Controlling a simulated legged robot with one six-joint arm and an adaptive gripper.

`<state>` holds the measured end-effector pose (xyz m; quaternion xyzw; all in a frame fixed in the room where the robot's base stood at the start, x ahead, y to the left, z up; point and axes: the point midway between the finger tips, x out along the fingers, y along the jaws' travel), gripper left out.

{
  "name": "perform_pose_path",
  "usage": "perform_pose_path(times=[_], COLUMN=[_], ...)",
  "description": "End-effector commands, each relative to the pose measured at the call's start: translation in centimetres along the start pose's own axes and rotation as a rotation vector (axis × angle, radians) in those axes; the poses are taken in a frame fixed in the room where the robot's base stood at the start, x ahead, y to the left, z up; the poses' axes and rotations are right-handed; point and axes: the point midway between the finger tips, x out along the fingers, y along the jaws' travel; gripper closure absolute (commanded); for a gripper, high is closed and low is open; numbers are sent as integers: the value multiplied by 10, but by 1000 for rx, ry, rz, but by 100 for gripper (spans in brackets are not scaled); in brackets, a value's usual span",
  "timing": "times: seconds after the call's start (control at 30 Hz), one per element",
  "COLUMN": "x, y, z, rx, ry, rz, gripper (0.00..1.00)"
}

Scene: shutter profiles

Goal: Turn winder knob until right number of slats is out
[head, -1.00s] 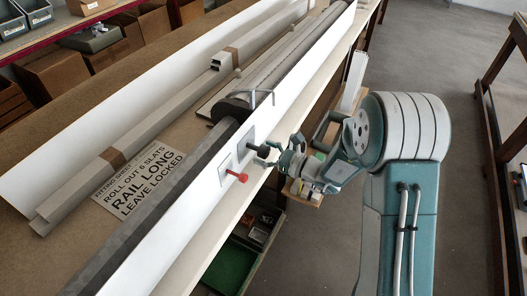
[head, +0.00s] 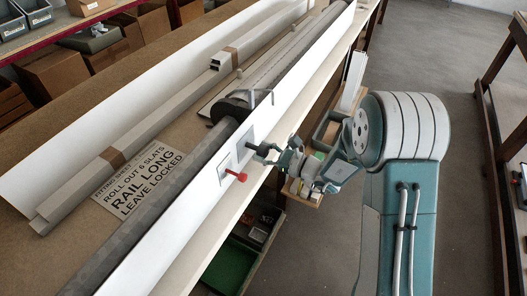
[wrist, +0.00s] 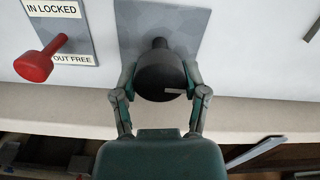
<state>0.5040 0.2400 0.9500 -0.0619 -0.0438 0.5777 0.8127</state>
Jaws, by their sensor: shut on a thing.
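The black winder knob (wrist: 160,75) stands out from a grey plate (wrist: 190,25) on the white panel. My gripper (wrist: 160,88) is shut on it, with one finger on each side. A pale mark shows on the knob's lower right. In the head view my gripper (head: 263,151) reaches the panel from the right. The red pin (wrist: 35,66) sits left of the knob by a label reading "IN LOCKED" and "OUT FREE"; it also shows in the head view (head: 240,176). The grey slat roll (head: 285,60) lies behind the panel. I cannot count the slats that are out.
A sheet (head: 135,185) on the bench reads "ROLL OUT 6 SLATS", "RAIL LONG", "LEAVE LOCKED". Long pale rails (head: 165,105) lie behind it. A green tray (head: 230,265) sits under the bench.

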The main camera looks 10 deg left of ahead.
Motion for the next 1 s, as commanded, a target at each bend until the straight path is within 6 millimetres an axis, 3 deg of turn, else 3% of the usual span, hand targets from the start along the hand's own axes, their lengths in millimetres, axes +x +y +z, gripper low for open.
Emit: perform_pose_path(times=[1.0], x=[1], y=[-2], z=[1], rx=[-952], ry=[0], rz=[-1], gripper=[90])
